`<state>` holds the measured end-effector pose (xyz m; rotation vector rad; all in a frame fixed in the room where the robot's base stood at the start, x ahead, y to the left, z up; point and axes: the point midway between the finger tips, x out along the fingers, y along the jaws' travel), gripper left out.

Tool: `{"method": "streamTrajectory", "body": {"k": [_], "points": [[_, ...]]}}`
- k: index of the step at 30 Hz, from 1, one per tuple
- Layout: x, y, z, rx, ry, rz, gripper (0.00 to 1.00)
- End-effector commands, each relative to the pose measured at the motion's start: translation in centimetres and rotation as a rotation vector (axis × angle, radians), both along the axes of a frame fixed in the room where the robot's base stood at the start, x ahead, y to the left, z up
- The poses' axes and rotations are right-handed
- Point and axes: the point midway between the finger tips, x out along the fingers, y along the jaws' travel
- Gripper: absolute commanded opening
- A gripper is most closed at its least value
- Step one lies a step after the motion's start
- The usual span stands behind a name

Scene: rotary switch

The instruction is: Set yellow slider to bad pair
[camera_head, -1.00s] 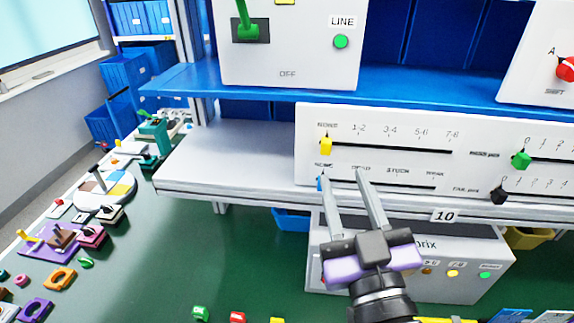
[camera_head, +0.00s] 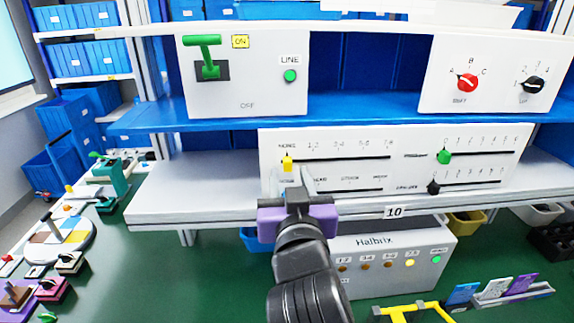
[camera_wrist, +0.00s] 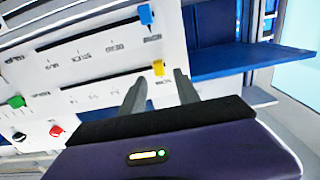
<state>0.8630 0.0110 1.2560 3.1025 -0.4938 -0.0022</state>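The yellow slider (camera_head: 287,162) is at the left end of the upper slot on the white panel (camera_head: 350,145), under the mark NONE. The scale runs on to 1-2, 3-4, 5-6 and 7-8. In the wrist view the yellow slider (camera_wrist: 158,68) appears between the tips of my open fingers (camera_wrist: 161,82); I cannot tell whether they touch it. In the head view my gripper (camera_head: 296,178) is at the panel's left end. On the Halbrix box (camera_head: 400,285) below, the lamp marked 7-8 (camera_head: 410,262) glows brighter yellow than the dull orange ones.
A blue slider (camera_wrist: 146,14) is on the lower slot, close to the yellow one. A green slider (camera_head: 444,157) and a black slider (camera_head: 433,188) are at the panel's right. A blue shelf (camera_head: 400,110) juts out above the panel.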

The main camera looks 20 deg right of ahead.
Motion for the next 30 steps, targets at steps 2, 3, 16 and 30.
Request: {"method": "streamTrajectory", "body": {"k": [2,3,16,30], "points": [[1.1,-0.4,0.3,0.0,-0.001,-0.001,0.38],[1.6,-0.6,0.2,-0.001,0.0,-0.001,0.38],[3.3,-1.0,0.0,0.001,-0.001,0.002,0.38],[3.2,-1.0,0.0,0.0,-0.001,0.002,0.0]]}}
